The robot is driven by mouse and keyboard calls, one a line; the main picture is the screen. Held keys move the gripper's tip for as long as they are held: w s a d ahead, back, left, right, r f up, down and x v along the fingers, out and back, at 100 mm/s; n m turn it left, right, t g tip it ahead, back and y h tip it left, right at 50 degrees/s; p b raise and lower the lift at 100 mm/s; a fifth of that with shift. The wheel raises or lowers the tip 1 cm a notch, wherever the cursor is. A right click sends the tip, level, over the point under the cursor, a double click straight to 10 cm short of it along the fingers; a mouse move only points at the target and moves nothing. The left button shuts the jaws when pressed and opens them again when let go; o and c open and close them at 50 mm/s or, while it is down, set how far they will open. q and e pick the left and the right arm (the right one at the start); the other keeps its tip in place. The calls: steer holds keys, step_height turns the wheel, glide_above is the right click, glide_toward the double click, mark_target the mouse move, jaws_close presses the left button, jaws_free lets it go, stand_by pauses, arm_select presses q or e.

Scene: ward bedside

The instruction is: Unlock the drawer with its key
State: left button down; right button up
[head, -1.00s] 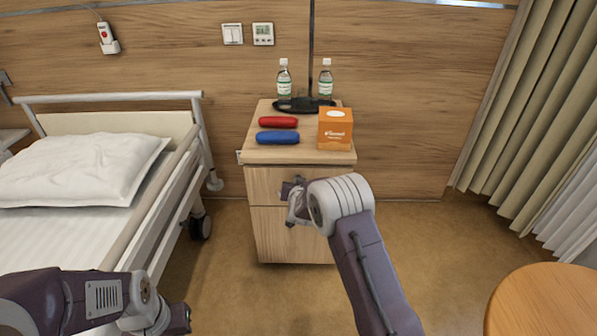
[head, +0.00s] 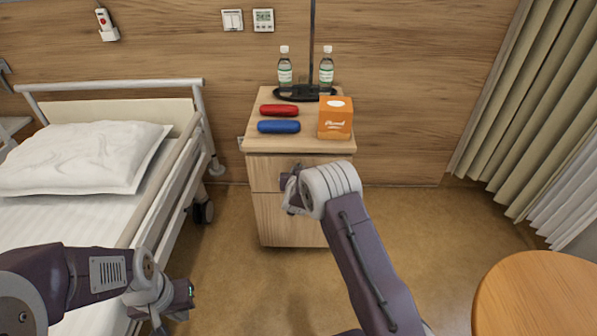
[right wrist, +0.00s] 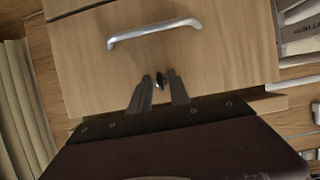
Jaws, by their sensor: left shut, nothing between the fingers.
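The bedside cabinet (head: 283,219) has a wooden drawer front. In the right wrist view this drawer front (right wrist: 215,57) fills the middle, with a silver bow handle (right wrist: 155,33). My right gripper (right wrist: 160,84) points at it, its two grey fingers a small gap apart. In the head view my right arm covers part of the drawer. My left gripper (head: 166,323) is shut and empty beside the bed.
On the cabinet top stand two bottles (head: 285,70), a red case (head: 279,110), a blue case (head: 278,127) and an orange box (head: 335,118). The bed (head: 70,208) is at left, a round table (head: 540,300) at lower right. Floor around the cabinet is clear.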

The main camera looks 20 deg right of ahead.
steer(key=shift+s, duration=0.1)
steer(key=p+v, duration=0.3)
steer(key=v, duration=0.6)
stand_by(0.3)
